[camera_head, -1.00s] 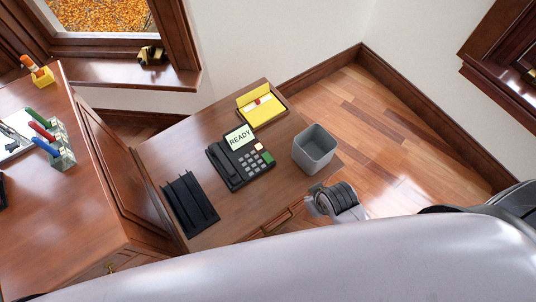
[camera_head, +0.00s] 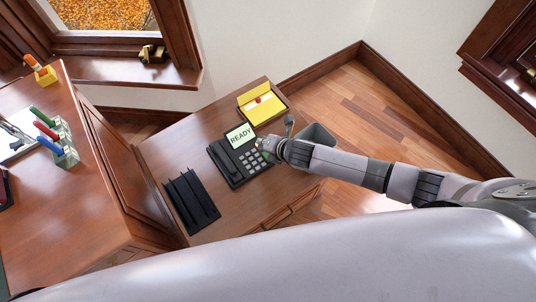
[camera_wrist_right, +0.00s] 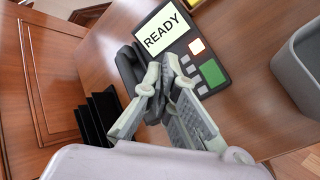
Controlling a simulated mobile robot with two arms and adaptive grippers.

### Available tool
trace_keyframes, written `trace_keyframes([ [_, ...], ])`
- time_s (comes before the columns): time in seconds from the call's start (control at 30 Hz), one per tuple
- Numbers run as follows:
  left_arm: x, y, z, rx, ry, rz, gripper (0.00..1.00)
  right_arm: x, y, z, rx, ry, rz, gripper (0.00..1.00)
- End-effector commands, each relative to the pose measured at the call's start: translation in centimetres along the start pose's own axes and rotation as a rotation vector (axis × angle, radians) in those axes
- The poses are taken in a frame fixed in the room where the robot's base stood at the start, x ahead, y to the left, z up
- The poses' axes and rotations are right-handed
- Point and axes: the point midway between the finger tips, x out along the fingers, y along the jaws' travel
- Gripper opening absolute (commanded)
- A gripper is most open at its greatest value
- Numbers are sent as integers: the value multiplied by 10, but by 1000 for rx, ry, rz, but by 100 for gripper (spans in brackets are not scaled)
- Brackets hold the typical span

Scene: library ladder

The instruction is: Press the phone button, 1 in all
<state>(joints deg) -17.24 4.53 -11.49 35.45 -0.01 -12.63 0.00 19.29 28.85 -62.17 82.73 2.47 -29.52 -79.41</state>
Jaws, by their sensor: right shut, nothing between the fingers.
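The black desk phone (camera_head: 235,160) sits on the low wooden desk, with a lit screen (camera_head: 240,136) that reads READY. My left gripper is not in view.
A grey bin (camera_head: 322,134) stands right of the phone, partly behind my right arm. A yellow note box (camera_head: 262,104) lies behind the phone. A black rack (camera_head: 190,202) is at the left. A taller cabinet with pens (camera_head: 47,131) stands further left.

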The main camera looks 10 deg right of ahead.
Motion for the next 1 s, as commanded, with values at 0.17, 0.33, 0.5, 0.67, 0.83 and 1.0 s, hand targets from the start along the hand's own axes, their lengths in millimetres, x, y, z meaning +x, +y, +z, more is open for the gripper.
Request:
trace_keyframes([
  [0.17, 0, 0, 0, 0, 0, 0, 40, 10, -19, 25, -196, -12, 2, 0],
  [0.33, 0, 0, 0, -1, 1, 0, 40, 12, -23, 30, -242, -13, 4, 0],
  [0.5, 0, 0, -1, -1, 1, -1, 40, 12, -23, 30, -240, -13, 4, 0],
  [0.67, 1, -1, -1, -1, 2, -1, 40, 13, -24, 29, -239, -13, 3, 0],
  [0.83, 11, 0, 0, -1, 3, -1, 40, 19, -29, 26, -238, -13, 3, 0],
  [1.0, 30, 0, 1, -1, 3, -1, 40, 32, -40, 19, -238, -14, 3, 0],
])
